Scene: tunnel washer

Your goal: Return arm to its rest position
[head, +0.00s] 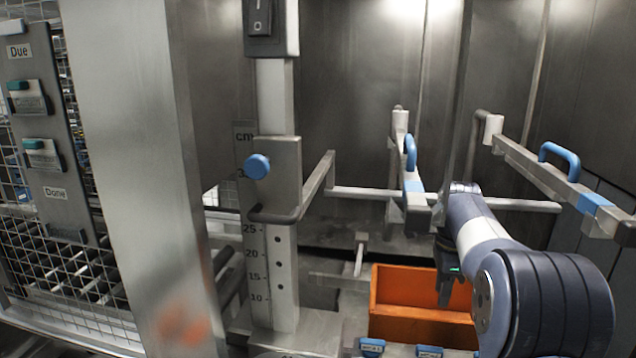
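My arm reaches up from the lower right of the head view, with a large dark joint close to the camera and a grey and white link behind it. My gripper (445,290) is small and dark and points down in front of the orange bin (392,318). Its fingertips are too small and dark to tell whether they are open or shut. I see nothing clearly held in it. Part of the gripper is hidden by my own arm.
Metal rails with blue handles (561,158) stand close around my arm. A post with a centimetre scale (283,270), a blue knob (257,167) and a black switch (262,17) stands left of centre. A wire-mesh panel with Due and Done labels (55,193) is far left.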

